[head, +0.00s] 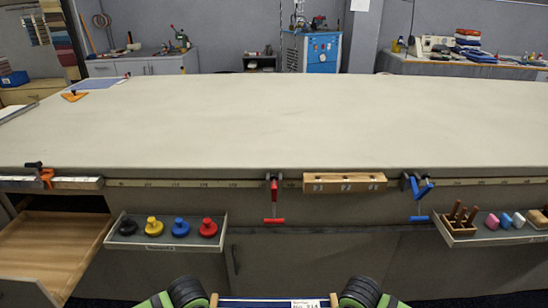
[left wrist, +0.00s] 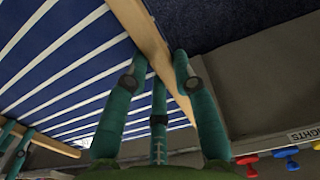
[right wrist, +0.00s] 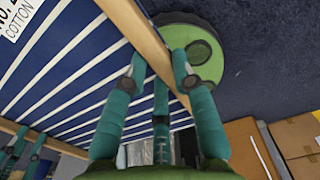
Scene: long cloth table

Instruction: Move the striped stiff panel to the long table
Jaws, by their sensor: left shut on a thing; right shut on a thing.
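The striped stiff panel (head: 265,303) is blue with white stripes and has wooden edge rails. Only its near top strip, with a white label, shows at the bottom of the head view. Its striped face fills much of the left wrist view (left wrist: 60,70) and the right wrist view (right wrist: 60,65). My left gripper (left wrist: 160,72) is shut on one wooden rail. My right gripper (right wrist: 159,72) is shut on the opposite rail. In the head view both grippers are at the bottom, in front of the long table (head: 280,120), whose cloth top is mostly bare.
Along the table's front edge are a red clamp (head: 274,200), a wooden block (head: 344,183) and a blue clamp (head: 418,195). A tray of coloured knobs (head: 165,232), an open drawer (head: 50,250) and a right tray (head: 490,228) jut out.

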